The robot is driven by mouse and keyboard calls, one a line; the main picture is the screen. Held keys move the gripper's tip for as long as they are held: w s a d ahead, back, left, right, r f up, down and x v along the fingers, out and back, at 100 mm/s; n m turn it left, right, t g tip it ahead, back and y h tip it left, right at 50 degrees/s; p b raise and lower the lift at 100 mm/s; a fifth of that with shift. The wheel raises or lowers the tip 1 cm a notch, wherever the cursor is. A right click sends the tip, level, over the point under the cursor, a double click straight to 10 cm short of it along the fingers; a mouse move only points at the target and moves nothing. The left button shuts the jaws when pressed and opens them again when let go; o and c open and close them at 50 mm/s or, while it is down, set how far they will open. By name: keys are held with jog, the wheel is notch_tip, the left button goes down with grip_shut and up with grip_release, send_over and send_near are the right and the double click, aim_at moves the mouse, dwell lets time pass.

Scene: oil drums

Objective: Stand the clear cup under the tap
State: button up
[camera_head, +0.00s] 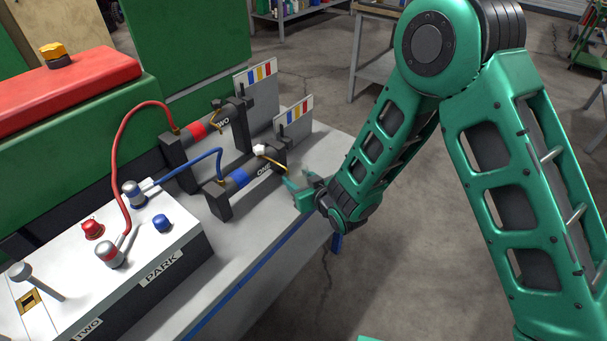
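I cannot make out a clear cup or a tap in the head view. My gripper (297,187) is at the end of my green arm, low over the right edge of a grey bench (262,232). It is beside the right end of a dark cylinder marked ONE (243,177) with a blue band. The fingers are small and partly hidden by the wrist, so I cannot tell whether they are open or shut, or hold anything.
A second cylinder marked TWO (197,132) lies behind. Red (116,160) and blue (197,160) hoses arch from a box marked PARK (160,267) to the cylinders. Striped cards (295,118) stand behind. A green machine with a red top (65,90) stands left.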

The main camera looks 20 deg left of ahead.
aim_at(290, 198)
jog(key=shift+s+a, duration=0.45)
jog(key=shift+s, duration=0.4)
jog(key=shift+s+a, duration=0.45)
jog(key=shift+s, duration=0.35)
jog(key=shift+s+d, duration=0.1)
jog(key=shift+s, duration=0.25)
jog(key=shift+f, duration=0.5)
jog(key=o, duration=1.1)
jog(key=v, duration=1)
jog(key=shift+d+r, duration=0.2)
